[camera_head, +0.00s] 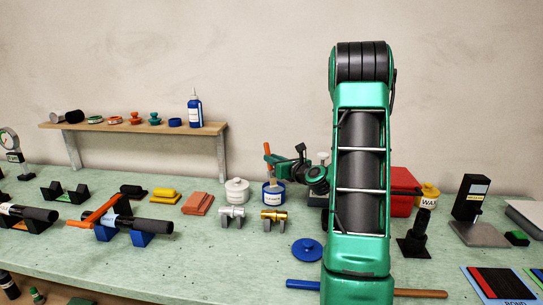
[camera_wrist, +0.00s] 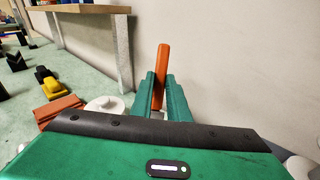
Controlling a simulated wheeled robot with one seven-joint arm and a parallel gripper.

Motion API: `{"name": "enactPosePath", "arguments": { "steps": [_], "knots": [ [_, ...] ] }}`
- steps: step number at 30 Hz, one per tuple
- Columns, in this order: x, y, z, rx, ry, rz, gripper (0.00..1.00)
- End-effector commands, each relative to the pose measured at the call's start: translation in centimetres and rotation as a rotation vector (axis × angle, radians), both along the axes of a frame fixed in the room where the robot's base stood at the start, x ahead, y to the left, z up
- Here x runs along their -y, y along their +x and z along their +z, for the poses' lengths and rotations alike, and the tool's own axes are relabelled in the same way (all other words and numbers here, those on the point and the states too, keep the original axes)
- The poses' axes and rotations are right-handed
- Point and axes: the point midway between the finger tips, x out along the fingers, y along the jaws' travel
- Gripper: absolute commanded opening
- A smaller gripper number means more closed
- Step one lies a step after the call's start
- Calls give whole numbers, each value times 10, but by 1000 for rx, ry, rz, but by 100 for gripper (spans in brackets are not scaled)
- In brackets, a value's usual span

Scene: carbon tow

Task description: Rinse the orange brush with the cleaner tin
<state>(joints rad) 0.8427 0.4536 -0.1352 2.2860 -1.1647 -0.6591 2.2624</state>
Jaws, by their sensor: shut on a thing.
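The orange brush (camera_head: 267,149) shows as an upright, slightly tilted handle at the middle of the bench in the head view. My gripper (camera_head: 271,160) is shut on this handle. In the wrist view the orange handle (camera_wrist: 161,62) rises between the two green fingers (camera_wrist: 160,92). Directly below is an open blue tin with a white label (camera_head: 273,194), its label too small to read. The brush's lower end appears to reach into the tin's mouth; the bristles are hidden. A blue lid (camera_head: 307,249) lies flat on the bench in front.
A white lidded tin (camera_head: 237,190) stands just left of the blue tin. Silver (camera_head: 231,213) and brass (camera_head: 273,216) fittings on stands sit in front. A red box (camera_head: 402,205) and yellow tin (camera_head: 429,195) are right, behind my arm. A wooden shelf (camera_head: 140,128) is back left.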

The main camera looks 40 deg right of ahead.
Motion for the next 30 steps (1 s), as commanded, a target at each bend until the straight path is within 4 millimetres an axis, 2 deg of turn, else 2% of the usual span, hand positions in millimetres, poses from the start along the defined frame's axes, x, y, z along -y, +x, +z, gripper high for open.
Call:
{"name": "enactPosePath", "arguments": {
  "steps": [12,30],
  "knots": [
    [1,0,-32,-1,1,-1,0],
    [1,0,-37,0,-1,-2,0]
  ]
}}
